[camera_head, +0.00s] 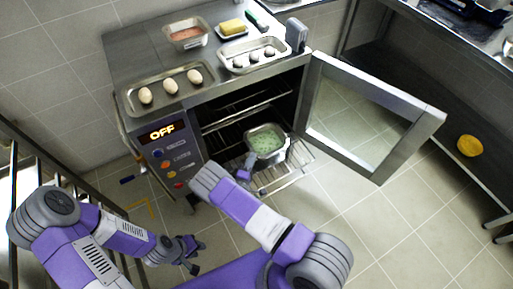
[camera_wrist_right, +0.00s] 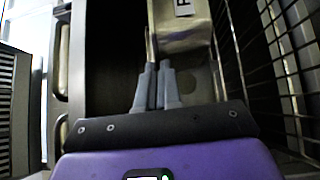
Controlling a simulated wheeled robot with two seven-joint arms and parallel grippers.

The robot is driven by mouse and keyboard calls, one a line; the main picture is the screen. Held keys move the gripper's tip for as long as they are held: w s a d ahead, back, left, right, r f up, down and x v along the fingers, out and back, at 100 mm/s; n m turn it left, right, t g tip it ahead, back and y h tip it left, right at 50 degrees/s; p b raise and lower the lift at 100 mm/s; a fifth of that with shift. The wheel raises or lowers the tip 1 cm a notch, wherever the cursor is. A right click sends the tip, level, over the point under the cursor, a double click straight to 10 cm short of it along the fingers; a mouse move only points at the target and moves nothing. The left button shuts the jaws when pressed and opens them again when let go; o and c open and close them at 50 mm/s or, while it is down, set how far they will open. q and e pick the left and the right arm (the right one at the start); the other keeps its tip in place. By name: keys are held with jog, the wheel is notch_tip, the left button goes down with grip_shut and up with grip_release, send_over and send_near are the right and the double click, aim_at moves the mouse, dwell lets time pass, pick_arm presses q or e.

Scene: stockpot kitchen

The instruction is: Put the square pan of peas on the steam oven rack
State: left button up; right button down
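The square metal pan of green peas (camera_head: 265,141) is at the open steam oven, over the pulled-out wire rack (camera_head: 283,172). Whether it rests fully on the rack or is held just above it, I cannot tell. My right gripper (camera_head: 250,160) is at the pan's near left corner. In the right wrist view its fingers (camera_wrist_right: 158,68) are close together at the edge of the metal pan (camera_wrist_right: 184,38), seemingly shut on its rim. The steam oven (camera_head: 165,150) shows "OFF". My left gripper (camera_head: 197,256) is low at the left, empty, its fingers apart.
The oven door (camera_head: 375,115) stands open to the right. On the oven top are a tray of eggs (camera_head: 168,88), a tray of dark-topped items (camera_head: 252,57), a pan of pink food (camera_head: 187,34) and a grey container (camera_head: 297,34). A yellow object (camera_head: 469,145) lies at the right.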

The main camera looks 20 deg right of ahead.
notch_tip(320, 180, down, 12)
jog(key=b, duration=0.5)
jog(key=shift+w+d+r, duration=0.1)
jog(key=shift+d+r, duration=0.05)
jog(key=shift+r, duration=0.2)
jog(key=c, duration=1.7)
grip_release()
jog(key=shift+f, duration=0.2)
jog(key=shift+c, duration=0.2)
jog(key=o, duration=0.4)
jog(key=shift+r, duration=0.15)
jog(key=shift+p+v, duration=1.65)
jog(key=shift+v, duration=4.45)
